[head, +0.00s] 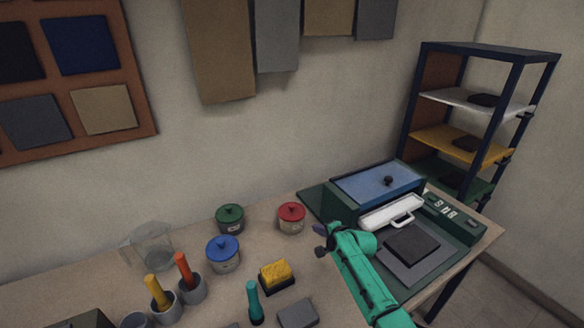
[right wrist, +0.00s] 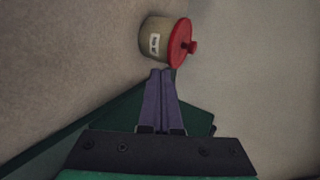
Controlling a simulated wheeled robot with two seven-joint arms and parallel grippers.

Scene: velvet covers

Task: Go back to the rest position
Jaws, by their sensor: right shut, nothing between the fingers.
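My right gripper (head: 321,241) is over the right part of the table, just left of the green machine with the blue lid. In the right wrist view its two purple fingers (right wrist: 161,75) are together and hold nothing. A small pot with a red lid (head: 291,217) stands to the left of the gripper. The same pot (right wrist: 155,40) shows ahead of the fingertips in the right wrist view. The gap between fingertips and pot is hard to judge. My left gripper is in neither view.
The blue-lidded machine (head: 378,186) has a white handled part and a dark pad in front. Green-lidded (head: 230,217) and blue-lidded (head: 222,252) pots, a glass jug (head: 150,246), a yellow sponge (head: 276,274) and several handled tools crowd the table. A shelf rack (head: 470,128) stands behind right.

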